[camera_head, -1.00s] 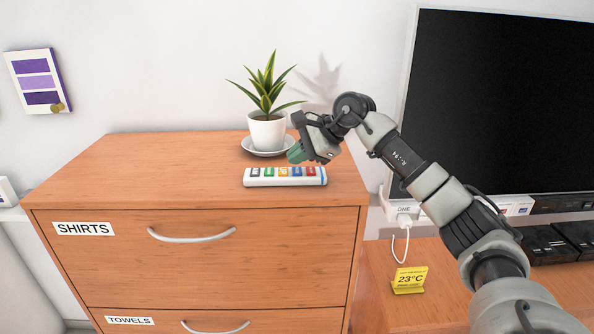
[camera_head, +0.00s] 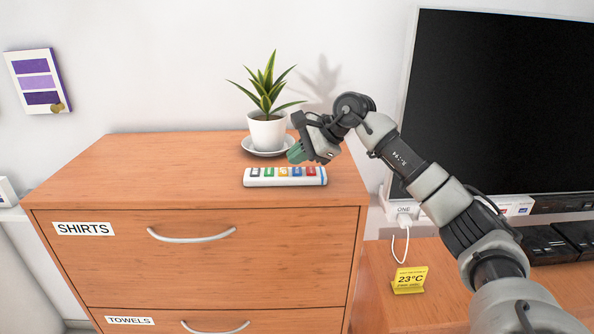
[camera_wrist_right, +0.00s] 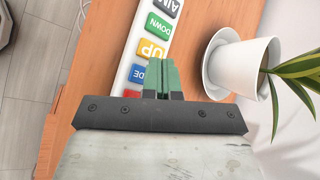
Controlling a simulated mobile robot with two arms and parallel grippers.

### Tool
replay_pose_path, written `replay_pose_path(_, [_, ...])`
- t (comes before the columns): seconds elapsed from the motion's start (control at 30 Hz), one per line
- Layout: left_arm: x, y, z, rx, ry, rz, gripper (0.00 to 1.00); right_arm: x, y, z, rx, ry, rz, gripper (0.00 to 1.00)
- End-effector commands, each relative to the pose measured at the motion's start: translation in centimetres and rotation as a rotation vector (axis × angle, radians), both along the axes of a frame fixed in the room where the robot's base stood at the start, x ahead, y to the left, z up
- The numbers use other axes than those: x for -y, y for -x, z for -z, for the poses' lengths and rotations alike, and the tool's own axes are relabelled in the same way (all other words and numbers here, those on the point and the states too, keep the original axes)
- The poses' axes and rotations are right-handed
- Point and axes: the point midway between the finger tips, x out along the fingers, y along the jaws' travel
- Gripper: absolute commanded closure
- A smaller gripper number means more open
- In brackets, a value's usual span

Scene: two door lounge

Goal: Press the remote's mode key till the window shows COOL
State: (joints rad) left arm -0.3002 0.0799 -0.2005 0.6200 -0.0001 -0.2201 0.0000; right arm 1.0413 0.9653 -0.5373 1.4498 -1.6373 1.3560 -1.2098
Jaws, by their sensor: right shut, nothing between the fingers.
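The white remote (camera_head: 285,182) lies on the wooden dresser top near its front edge, with several coloured keys in a row. It also shows in the right wrist view (camera_wrist_right: 120,78), where an orange key reads UP (camera_wrist_right: 151,50), a green key reads DOWN (camera_wrist_right: 159,24), and a blue key shows only the letters DE (camera_wrist_right: 138,74). A red key is partly hidden by my gripper. My right gripper (camera_head: 294,154) is shut and empty, with green fingertips (camera_wrist_right: 164,64) beside the UP and blue keys. I cannot tell if they touch. No window text is readable. My left gripper is out of view.
A potted plant (camera_head: 267,131) on a white saucer (camera_head: 248,148) stands just behind the remote. A yellow card (camera_head: 409,280) reading 23°C stands on the lower cabinet at right, below a dark television (camera_head: 500,100). The dresser top left of the remote is clear.

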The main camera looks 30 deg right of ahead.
Motion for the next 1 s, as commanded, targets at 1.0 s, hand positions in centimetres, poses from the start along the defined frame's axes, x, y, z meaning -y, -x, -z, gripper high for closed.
replay_pose_path(1.0, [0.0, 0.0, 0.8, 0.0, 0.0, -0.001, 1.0, 0.0, 0.0, 1.1, 0.0, 0.0, 0.0, 1.0])
